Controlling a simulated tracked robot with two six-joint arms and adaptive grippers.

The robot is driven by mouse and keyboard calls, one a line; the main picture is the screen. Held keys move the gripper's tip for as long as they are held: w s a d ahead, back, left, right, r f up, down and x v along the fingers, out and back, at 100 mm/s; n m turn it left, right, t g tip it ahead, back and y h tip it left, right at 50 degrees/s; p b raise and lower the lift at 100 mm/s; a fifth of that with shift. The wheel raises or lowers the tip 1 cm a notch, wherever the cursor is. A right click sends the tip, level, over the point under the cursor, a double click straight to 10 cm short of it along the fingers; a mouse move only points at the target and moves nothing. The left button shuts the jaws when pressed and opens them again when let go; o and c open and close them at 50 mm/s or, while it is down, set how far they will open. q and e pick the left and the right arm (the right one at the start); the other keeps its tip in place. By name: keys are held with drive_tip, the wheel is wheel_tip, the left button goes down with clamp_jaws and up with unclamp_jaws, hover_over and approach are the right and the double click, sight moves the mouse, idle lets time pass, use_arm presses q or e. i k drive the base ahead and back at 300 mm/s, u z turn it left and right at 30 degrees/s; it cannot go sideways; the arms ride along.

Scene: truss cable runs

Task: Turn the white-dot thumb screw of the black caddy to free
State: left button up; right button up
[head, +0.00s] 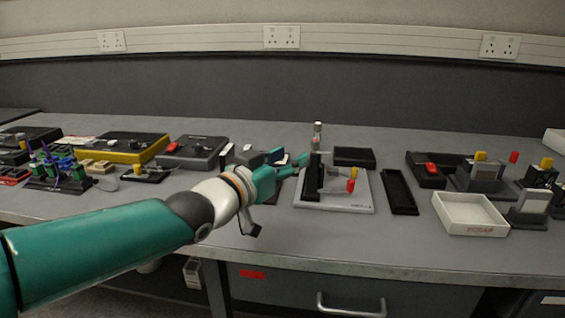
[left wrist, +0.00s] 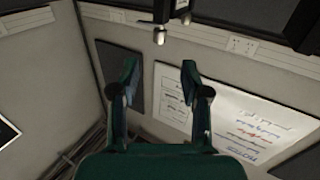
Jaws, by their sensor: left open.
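My left gripper (head: 290,160) reaches in from the left over the bench, beside a black upright post (head: 314,178) on a white base plate (head: 335,206). I cannot tell if it touches the post. In the left wrist view the two green fingers of my left gripper (left wrist: 160,75) stand apart with nothing between them. Several black holders and boxes stand on the bench. I cannot tell which is the black caddy, and no white-dot thumb screw can be made out. My right gripper is not in view.
A red-topped part (head: 350,186) stands on the white plate. To its right lie a narrow black tray (head: 398,192) and a white open tray (head: 470,216). A yellow-edged box (head: 120,148) and a grey box (head: 192,152) stand at left. The bench's front strip is mostly clear.

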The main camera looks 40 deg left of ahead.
sight(317, 125)
drive_tip(key=u, duration=0.05)
drive_tip(key=k, duration=1)
drive_tip(key=z, duration=0.05)
